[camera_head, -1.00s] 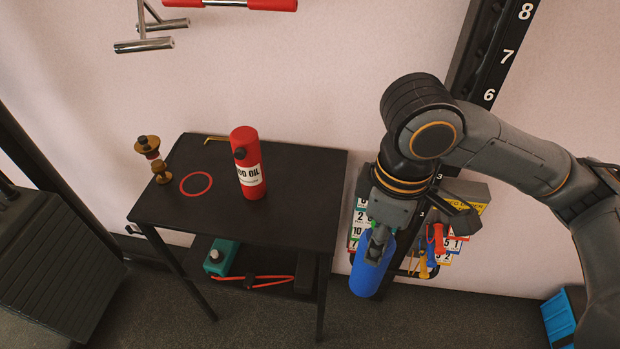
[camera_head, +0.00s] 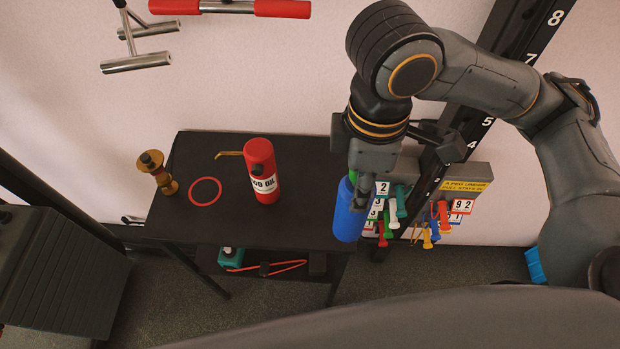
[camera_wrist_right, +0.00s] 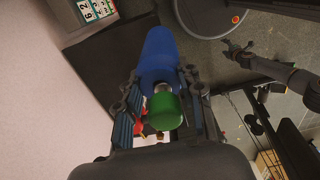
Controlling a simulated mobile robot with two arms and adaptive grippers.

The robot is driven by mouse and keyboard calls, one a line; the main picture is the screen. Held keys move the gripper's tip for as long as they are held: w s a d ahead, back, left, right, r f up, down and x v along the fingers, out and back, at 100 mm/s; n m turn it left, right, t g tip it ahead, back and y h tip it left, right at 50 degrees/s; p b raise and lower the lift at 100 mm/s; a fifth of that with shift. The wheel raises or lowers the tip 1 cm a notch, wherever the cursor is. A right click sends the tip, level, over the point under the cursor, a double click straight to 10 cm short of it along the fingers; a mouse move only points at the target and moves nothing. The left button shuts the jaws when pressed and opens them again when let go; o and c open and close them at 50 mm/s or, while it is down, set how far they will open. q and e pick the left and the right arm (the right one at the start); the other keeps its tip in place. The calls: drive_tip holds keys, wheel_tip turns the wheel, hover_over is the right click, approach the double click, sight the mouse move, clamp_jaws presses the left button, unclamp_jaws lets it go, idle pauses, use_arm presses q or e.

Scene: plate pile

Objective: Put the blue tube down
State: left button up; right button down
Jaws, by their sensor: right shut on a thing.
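The blue tube (camera_head: 346,222) hangs roughly upright in my right gripper (camera_head: 361,196), at the right edge of the small black table (camera_head: 225,222) in the head view. I cannot tell its exact height over the tabletop. In the right wrist view the blue tube (camera_wrist_right: 160,58) lies between the fingers of my right gripper (camera_wrist_right: 162,98), with its green end (camera_wrist_right: 162,110) nearest the camera. A dark jointed arm end, apparently my left gripper (camera_wrist_right: 237,52), shows at the right of that view; its opening is unclear.
On the table stand a red oil bottle (camera_head: 264,172) and a brass piece (camera_head: 158,172); a red ring (camera_head: 205,191) and a yellow hex key (camera_head: 229,154) lie there. The front and right tabletop are clear. A numbered rack post (camera_head: 520,50) and hanging coloured tags stand to the right.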

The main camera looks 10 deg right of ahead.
drive_tip(key=shift+w+a, duration=0.15)
drive_tip(key=shift+w, duration=0.25)
drive_tip(key=shift+w+f, duration=0.1)
drive_tip(key=shift+w, duration=0.15)
drive_tip(key=w+f+p, duration=0.2)
drive_tip(key=w+f, duration=1)
drive_tip(key=shift+w+f, duration=0.25)
drive_tip(key=shift+w, duration=0.1)
drive_tip(key=shift+f, duration=0.1)
drive_tip(key=c, duration=0.8)
unclamp_jaws()
drive_tip(key=shift+c, duration=0.2)
